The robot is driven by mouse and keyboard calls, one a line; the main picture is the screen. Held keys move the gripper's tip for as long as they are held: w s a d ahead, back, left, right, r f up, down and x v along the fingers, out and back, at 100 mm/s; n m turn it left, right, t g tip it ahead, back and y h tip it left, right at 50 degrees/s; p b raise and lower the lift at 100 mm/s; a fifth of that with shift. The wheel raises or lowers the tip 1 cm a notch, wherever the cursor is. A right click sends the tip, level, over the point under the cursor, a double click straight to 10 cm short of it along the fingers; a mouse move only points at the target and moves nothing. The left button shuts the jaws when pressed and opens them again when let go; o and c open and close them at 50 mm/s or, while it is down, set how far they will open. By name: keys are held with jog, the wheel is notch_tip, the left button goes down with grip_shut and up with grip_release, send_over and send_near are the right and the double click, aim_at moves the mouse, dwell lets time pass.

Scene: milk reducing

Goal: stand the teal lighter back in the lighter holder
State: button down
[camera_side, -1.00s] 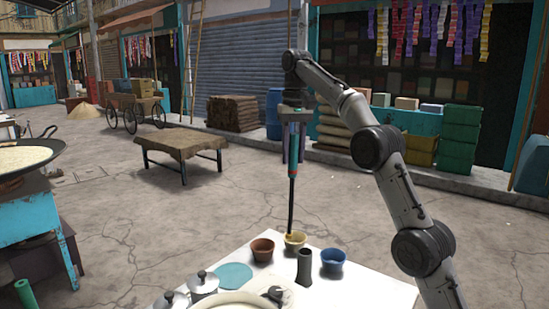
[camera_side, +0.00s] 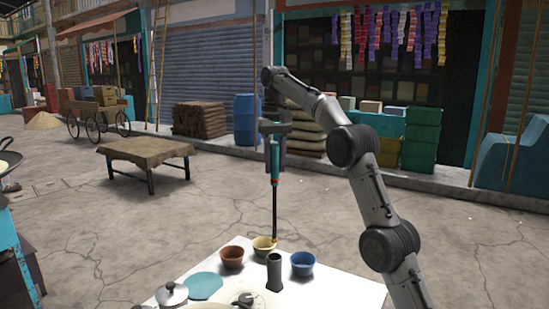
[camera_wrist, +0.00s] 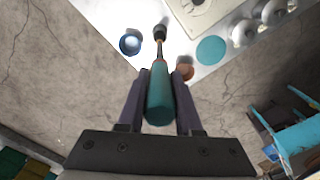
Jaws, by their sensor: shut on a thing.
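My gripper (camera_side: 274,172) is shut on the teal lighter (camera_side: 275,155), which hangs upright with its long black stem pointing down. In the side view the stem's lower end shows in front of the right edge of the yellow cup; its exact height is hard to tell. The lighter holder (camera_side: 274,273), a dark grey upright tube, stands on the white table, below the tip in the picture and nearer the camera. In the wrist view my gripper (camera_wrist: 160,78) has the teal handle (camera_wrist: 158,95) between its fingers, and the dark holder (camera_wrist: 160,31) shows beyond the stem.
On the white table (camera_side: 340,292), a yellow cup (camera_side: 263,244) stands behind the holder, a brown cup (camera_side: 231,258) to its left and a blue cup (camera_side: 302,264) to its right. A teal disc (camera_side: 202,287) and a lidded pot (camera_side: 172,293) are at the left.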

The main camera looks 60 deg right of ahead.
jog(key=shift+f, duration=6.2)
jog(key=c, duration=0.5)
grip_release()
notch_tip(320, 180, up, 13)
jog(key=shift+w+f, duration=0.1)
jog(key=shift+r, duration=0.5)
